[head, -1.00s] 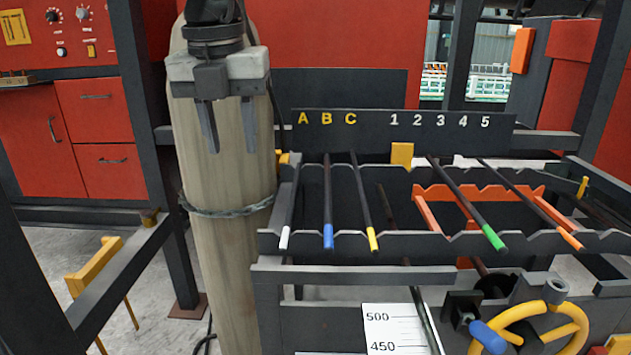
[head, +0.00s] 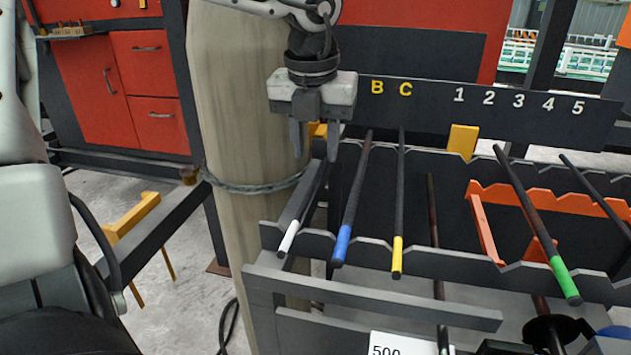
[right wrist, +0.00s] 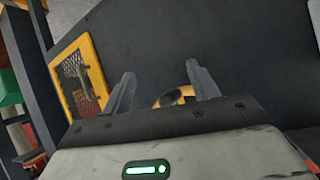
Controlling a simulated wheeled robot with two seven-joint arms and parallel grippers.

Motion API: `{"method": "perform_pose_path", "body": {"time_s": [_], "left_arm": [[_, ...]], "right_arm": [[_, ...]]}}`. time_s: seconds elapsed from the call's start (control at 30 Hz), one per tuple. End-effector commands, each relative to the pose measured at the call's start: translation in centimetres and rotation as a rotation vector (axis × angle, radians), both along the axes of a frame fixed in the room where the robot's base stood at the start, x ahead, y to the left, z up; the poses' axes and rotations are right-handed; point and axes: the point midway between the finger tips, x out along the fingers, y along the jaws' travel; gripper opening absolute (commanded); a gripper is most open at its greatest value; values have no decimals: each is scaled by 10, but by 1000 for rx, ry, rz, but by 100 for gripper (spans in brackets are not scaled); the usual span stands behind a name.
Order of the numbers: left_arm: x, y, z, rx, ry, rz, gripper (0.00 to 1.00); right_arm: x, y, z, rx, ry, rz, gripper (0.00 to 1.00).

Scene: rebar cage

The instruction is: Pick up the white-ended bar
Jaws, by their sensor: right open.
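The white-ended bar (head: 301,212) is a dark bar with a white tip, lying in the leftmost notch of the rack (head: 360,262). Whether the fingers touch the bar I cannot tell. The far end of the bar is hidden behind the gripper. My right gripper (right wrist: 162,92) shows in the right wrist view, open and empty, its fingers spread before a dark surface.
The blue-ended bar (head: 350,205) lies close to the right, then the yellow-ended bar (head: 399,205) and the green-ended bar (head: 535,222). A lettered and numbered board (head: 430,98) stands behind the rack. A thick roped post (head: 235,120) stands to the left.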

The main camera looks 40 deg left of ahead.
Motion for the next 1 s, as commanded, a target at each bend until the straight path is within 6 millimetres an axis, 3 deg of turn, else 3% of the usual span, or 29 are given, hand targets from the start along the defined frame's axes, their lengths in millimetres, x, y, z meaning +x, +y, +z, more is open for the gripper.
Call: {"method": "perform_pose_path", "body": {"time_s": [0.17,0.5,0.77,0.9,1.0], "left_arm": [[2,2,-11,-2,1,1,36],[10,13,-53,-1,3,0,36],[11,13,-56,-1,-2,0,36],[11,13,-56,-2,-1,0,0],[11,13,-56,-2,-1,0,0]], "right_arm": [[2,0,4,1,-7,0,60],[7,-1,10,-10,-19,1,60],[6,-1,6,-12,-12,1,60],[5,-1,6,-12,-10,2,60],[4,-1,5,-11,-8,2,60]]}}
